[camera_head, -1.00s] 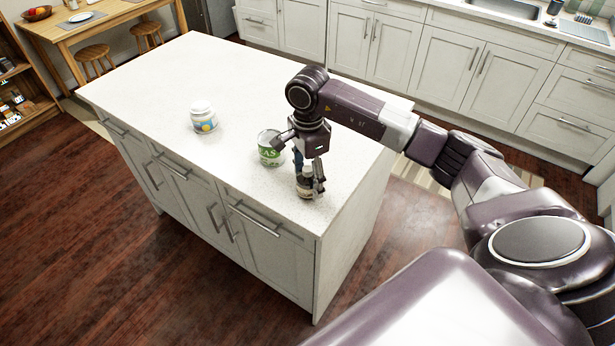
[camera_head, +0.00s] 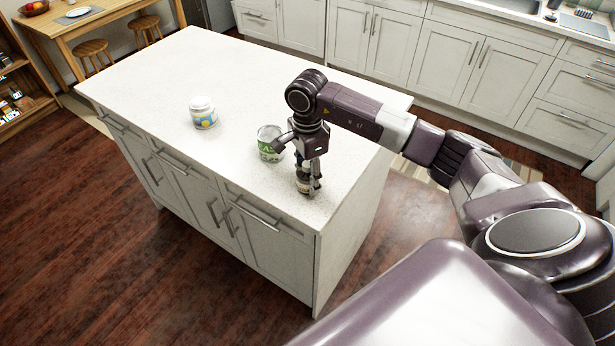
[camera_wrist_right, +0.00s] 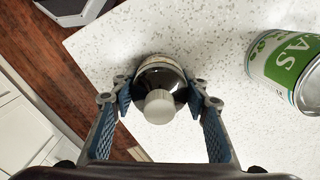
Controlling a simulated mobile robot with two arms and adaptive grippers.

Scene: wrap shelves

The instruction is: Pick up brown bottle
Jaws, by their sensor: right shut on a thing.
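The brown bottle (camera_head: 303,185) stands upright near the front right corner of the white island counter. In the right wrist view the bottle (camera_wrist_right: 160,90) shows from above, dark with a pale round cap. My right gripper (camera_head: 308,180) reaches down over it, and its fingers are shut on the bottle's sides; the gripper also shows in the right wrist view (camera_wrist_right: 160,98). The bottle's lower part is partly hidden by the fingers in the head view. My left gripper is not in view.
A green and white can (camera_head: 269,146) stands close behind the bottle to the left; it also shows in the right wrist view (camera_wrist_right: 284,62). A white jar (camera_head: 202,113) stands farther left. The island counter (camera_head: 230,75) is otherwise clear. Its front edge is near the bottle.

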